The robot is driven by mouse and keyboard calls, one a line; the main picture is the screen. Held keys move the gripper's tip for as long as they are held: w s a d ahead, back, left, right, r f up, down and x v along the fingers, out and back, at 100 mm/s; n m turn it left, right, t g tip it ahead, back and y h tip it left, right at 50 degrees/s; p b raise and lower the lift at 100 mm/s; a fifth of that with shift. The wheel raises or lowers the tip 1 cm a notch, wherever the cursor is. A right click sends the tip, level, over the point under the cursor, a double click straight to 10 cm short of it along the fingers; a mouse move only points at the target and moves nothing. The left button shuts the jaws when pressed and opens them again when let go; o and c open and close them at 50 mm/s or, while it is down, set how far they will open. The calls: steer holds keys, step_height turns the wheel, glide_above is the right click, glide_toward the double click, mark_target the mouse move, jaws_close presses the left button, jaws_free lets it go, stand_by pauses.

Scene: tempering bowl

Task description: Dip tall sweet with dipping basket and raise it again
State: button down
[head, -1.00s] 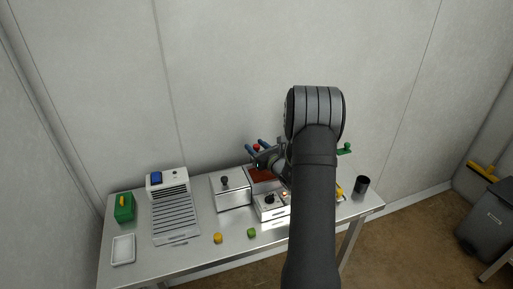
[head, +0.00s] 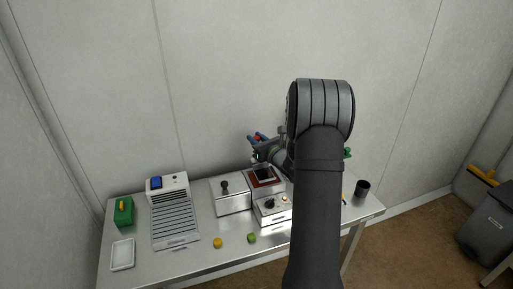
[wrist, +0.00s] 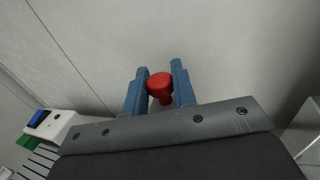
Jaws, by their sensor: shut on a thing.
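My gripper (head: 257,138) is above the back of the table with its blue fingers shut on a red knob (wrist: 160,82). I take the red knob for the handle top of the dipping basket. Below the gripper is the tempering bowl (head: 277,182), a reddish-brown square vessel. A dark square shape (head: 264,173) shows at its opening; I cannot tell if it is the basket or how high it hangs. I cannot make out the tall sweet. A short yellow piece (head: 217,243) and a green piece (head: 252,238) lie at the table's front.
A lidded metal box (head: 232,198) stands left of the bowl, and a control box with a knob (head: 270,207) in front of it. A slatted cooling unit (head: 174,215), green block (head: 124,211) and white tray (head: 122,254) are at the left. A dark cup (head: 363,188) stands at the right.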

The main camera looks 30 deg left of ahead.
steer(key=shift+r, duration=0.35)
steer(key=c, duration=1.2)
jaws_free()
steer(key=shift+c, duration=0.2)
steer(key=shift+f, duration=0.1)
steer(key=v, duration=1.7)
steer(key=shift+d, duration=0.2)
steer(key=shift+s, duration=0.1)
steer(key=x, duration=1.7)
steer(key=shift+a+f, duration=0.1)
steer(key=shift+a, duration=0.1)
